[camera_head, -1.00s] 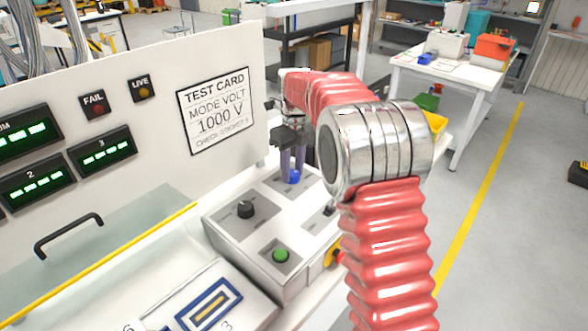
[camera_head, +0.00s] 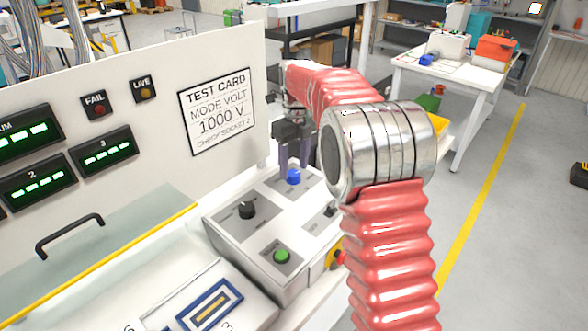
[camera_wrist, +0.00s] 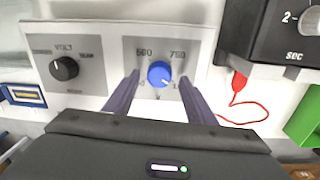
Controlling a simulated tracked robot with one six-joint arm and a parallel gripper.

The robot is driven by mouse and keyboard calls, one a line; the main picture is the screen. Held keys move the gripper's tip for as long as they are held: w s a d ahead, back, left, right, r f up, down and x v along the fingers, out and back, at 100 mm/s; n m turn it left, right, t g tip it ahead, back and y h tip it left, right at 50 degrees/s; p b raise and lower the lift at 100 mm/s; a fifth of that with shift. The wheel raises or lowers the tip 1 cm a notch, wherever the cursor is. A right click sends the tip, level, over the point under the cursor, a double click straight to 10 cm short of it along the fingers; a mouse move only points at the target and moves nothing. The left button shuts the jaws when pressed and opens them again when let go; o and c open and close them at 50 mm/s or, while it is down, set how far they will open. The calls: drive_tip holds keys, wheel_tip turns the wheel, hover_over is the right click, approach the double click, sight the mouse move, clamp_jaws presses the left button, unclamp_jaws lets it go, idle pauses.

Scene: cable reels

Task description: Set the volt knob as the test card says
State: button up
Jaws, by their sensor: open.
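The blue volt knob (camera_head: 293,177) sits on the sloped control box; it also shows in the wrist view (camera_wrist: 159,73), with 500 and 750 printed above it. The test card (camera_head: 217,110) reads MODE VOLT, 1000 V, with a smaller line about a socket below. My gripper (camera_head: 295,162) is open and empty just above the blue knob. In the wrist view its fingers (camera_wrist: 159,86) stand apart on either side of the knob.
A black mode knob (camera_head: 246,209) is left of the blue one, with VOLT printed above it. A green button (camera_head: 281,256) is nearer the front. A black meter (camera_wrist: 275,35) with a red lead (camera_wrist: 238,84) is at the right in the wrist view.

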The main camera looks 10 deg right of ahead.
wheel_tip(320, 180, up, 12)
drive_tip(key=shift+w+d+f, duration=0.15)
drive_tip(key=shift+f, duration=0.05)
idle(0.5)
drive_tip(key=n, duration=1.1)
hover_over(296, 172)
wheel_tip(296, 172, down, 5)
drive_tip(key=shift+f, duration=0.15)
drive_tip(key=s+n+t, duration=0.5)
drive_tip(key=s+n, duration=1.3)
drive_tip(key=s, duration=1.8)
drive_tip(key=shift+s+n+t, duration=0.2)
drive_tip(key=shift+n+t, duration=0.2)
